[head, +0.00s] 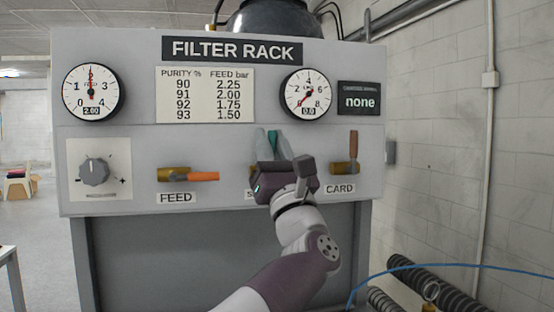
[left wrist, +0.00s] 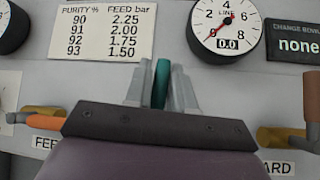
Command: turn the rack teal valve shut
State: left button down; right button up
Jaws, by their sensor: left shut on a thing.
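The teal valve handle (left wrist: 161,80) points upward on the front of the filter rack (head: 330,145), in the middle of the valve row. It also shows in the head view (head: 273,140). My left gripper (head: 272,138) has its two grey fingers on either side of the handle and is shut on it. The valve's brass body and most of its label, of which an S shows, are hidden behind the gripper. My right gripper is in neither view.
The FEED valve (head: 190,175) at left has an orange handle lying level. The CARD valve (head: 348,160) at right has a brown handle pointing up, close to my gripper. A grey knob (head: 95,171) is far left.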

pick_arm(q)
jog(key=shift+w+a+f+n+g+y, duration=0.1)
jog(key=shift+f+n+g+y, duration=0.15)
jog(key=shift+n+g+y, duration=0.45)
jog(key=c, duration=1.1)
grip_release()
jog(key=shift+o, duration=0.3)
jog(key=shift+a+r, duration=0.1)
jog(key=shift+a, duration=0.05)
jog(key=b+v, duration=0.6)
jog(key=v, duration=0.6)
jog(key=shift+s+f, duration=0.2)
jog(key=shift+f, duration=0.15)
